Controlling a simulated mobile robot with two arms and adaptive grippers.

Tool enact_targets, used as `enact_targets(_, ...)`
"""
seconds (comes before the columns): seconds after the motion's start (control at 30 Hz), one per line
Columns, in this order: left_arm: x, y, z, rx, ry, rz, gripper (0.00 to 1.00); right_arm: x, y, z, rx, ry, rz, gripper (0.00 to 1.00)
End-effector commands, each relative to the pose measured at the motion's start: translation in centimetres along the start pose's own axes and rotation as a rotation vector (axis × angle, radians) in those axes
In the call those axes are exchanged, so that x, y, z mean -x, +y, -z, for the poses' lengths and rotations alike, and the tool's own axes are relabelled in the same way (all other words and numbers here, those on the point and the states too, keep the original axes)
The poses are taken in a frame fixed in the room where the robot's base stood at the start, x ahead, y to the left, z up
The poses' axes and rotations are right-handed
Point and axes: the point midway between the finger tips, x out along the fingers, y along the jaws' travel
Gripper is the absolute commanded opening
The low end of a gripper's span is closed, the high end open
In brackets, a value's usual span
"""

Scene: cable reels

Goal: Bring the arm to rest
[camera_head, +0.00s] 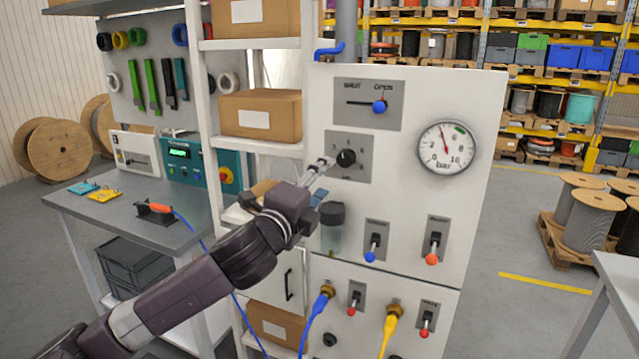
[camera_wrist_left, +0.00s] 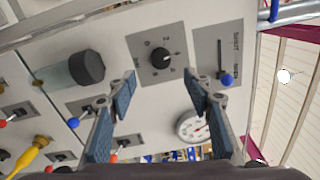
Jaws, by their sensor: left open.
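My left gripper (camera_head: 318,180) is in front of the white control panel (camera_head: 480,110), just left of a black rotary knob (camera_head: 346,157) in the head view. In the left wrist view the gripper (camera_wrist_left: 162,88) is open, its two blue-padded fingers apart with nothing between them. The knob (camera_wrist_left: 161,58) shows beyond the fingertips, apart from them. My left arm (camera_head: 235,255) reaches in from the lower left. My right gripper is in neither view.
The panel carries a shut/open slider (camera_head: 379,106), a pressure gauge (camera_head: 446,147), toggle levers and a dark-capped cylinder (camera_head: 332,228). Blue (camera_head: 318,306) and yellow (camera_head: 390,326) hoses hang below. A workbench (camera_head: 120,215) stands left.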

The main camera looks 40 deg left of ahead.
Motion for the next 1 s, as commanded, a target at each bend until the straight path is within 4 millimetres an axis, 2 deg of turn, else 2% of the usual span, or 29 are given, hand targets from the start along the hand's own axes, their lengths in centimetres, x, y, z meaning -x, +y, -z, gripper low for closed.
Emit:
enact_targets(0.2, 0.9, 0.0, 0.0, -0.001, -0.001, 0.000, 0.47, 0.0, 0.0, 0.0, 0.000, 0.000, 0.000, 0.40)
enact_targets(0.77, 1.0, 0.2, 0.1, 0.003, 0.000, -0.004, 0.47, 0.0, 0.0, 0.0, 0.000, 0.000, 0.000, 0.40)
enact_targets(0.87, 1.2, 2.1, 0.6, 0.044, 0.002, -0.042, 0.47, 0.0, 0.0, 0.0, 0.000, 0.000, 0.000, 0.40)
enact_targets(0.97, 2.0, 6.7, 2.0, 0.146, 0.002, -0.137, 0.47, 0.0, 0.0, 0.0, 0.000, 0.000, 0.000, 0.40)
enact_targets(1.0, 2.6, 9.2, 2.8, 0.202, -0.002, -0.191, 0.47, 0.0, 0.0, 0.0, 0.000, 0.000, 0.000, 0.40)
